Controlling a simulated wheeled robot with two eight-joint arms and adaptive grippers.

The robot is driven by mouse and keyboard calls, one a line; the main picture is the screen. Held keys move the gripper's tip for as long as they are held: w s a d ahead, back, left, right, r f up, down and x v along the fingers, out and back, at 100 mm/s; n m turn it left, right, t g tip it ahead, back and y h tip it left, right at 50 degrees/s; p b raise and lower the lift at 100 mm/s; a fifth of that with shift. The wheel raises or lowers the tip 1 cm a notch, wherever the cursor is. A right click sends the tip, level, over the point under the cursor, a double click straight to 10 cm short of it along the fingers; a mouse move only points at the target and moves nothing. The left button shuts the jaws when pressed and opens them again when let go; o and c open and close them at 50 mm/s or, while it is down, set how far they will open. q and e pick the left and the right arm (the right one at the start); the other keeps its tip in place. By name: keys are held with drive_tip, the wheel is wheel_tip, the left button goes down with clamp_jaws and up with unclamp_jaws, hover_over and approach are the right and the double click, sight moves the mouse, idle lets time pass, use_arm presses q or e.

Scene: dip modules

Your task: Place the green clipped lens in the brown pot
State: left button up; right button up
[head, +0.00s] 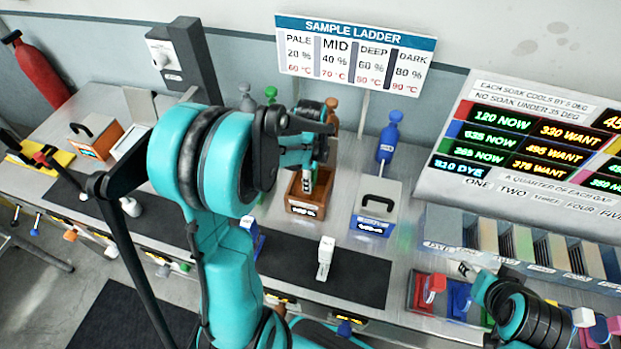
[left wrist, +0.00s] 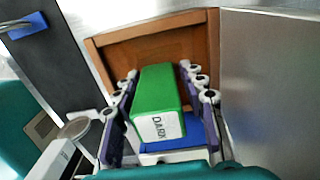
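A green block labelled DARK (left wrist: 158,98), which I take for the green clipped lens, sits between the two fingers of my left gripper (left wrist: 163,105) in the left wrist view. A blue part (left wrist: 190,135) shows beneath it. The brown pot (left wrist: 110,55) surrounds the far side of the block and fingertips. In the head view the left gripper (head: 306,165) reaches down over the brown pot (head: 304,210). The fingers flank the block, with a small gap at its right side; whether they grip the blue part I cannot tell.
A white-topped piece (head: 325,257) stands on the dark mat (head: 355,280). A blue knobbed post (head: 389,137) rises behind. An orange-fronted box (head: 97,140) sits at the left.

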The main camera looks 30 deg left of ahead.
use_arm(q)
drive_tip(key=shift+r, duration=0.15)
drive_tip(key=shift+r+p, duration=0.25)
drive_tip(key=shift+p, duration=0.05)
wheel_tip(320, 180, up, 11)
drive_tip(key=p, duration=0.3)
drive_tip(key=shift+s+d+r, duration=0.15)
drive_tip(key=shift+d+r, duration=0.05)
drive_tip(key=shift+r, duration=0.3)
drive_tip(key=s+d+r+n+t, duration=0.2)
drive_tip(key=s+d+n+t, duration=0.5)
drive_tip(key=n, duration=0.8)
drive_tip(key=s+d, duration=0.3)
drive_tip(key=s, duration=0.1)
drive_tip(key=shift+d+r, duration=0.15)
drive_tip(key=shift+r, duration=0.25)
drive_tip(key=shift+w, duration=0.1)
